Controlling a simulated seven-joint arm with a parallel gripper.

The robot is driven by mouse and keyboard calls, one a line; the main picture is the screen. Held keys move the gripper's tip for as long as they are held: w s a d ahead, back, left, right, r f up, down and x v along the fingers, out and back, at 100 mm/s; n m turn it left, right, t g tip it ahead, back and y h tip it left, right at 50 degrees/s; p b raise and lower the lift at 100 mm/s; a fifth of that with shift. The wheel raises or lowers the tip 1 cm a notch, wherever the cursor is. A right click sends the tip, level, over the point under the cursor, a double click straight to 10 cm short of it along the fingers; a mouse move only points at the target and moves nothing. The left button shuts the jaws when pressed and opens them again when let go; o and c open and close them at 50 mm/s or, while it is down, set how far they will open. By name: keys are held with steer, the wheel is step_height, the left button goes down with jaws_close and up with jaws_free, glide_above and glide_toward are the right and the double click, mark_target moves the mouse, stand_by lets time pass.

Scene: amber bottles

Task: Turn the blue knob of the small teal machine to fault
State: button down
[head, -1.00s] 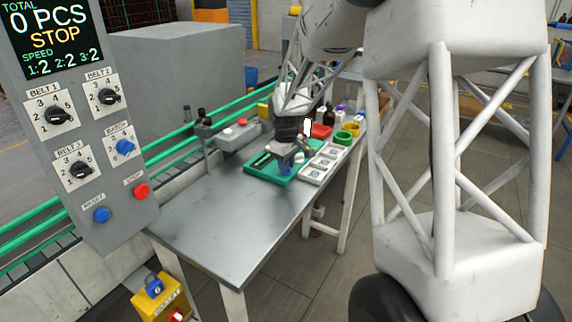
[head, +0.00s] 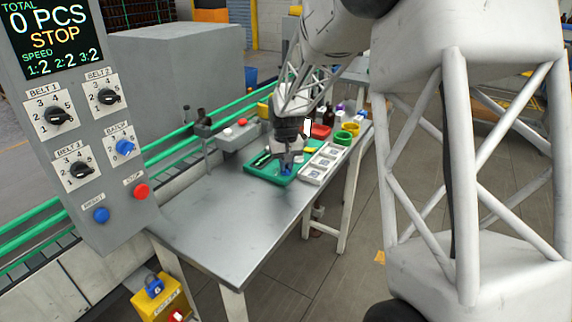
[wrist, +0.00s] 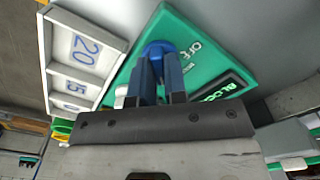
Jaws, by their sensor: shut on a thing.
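The small teal machine (head: 262,172) lies flat on the metal table, and its green top fills the middle of the wrist view (wrist: 215,62). Its blue knob (wrist: 158,48) sits between my fingertips in the wrist view. My gripper (wrist: 160,65) is shut on the blue knob, coming down over the machine; it also shows in the head view (head: 287,165). White lettering beside the knob reads "OFF", with smaller unclear text near it. A dark plate (wrist: 222,88) on the machine shows part of a word. The fingers hide part of the knob, and its pointer and the fault mark cannot be made out.
A white tray (head: 310,181) with numbered compartments stands right beside the machine. Green and yellow rings, a red bin (head: 320,131) and bottles stand behind. A grey box with buttons (head: 240,134) is at the back left. The table's front (head: 215,235) is clear.

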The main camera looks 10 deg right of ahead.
stand_by(0.4)
steer(key=c, duration=1.2)
jaws_free()
steer(key=shift+o, duration=0.2)
steer(key=shift+r, duration=0.15)
steer(key=shift+r, duration=3.8)
steer(key=shift+s, duration=0.1)
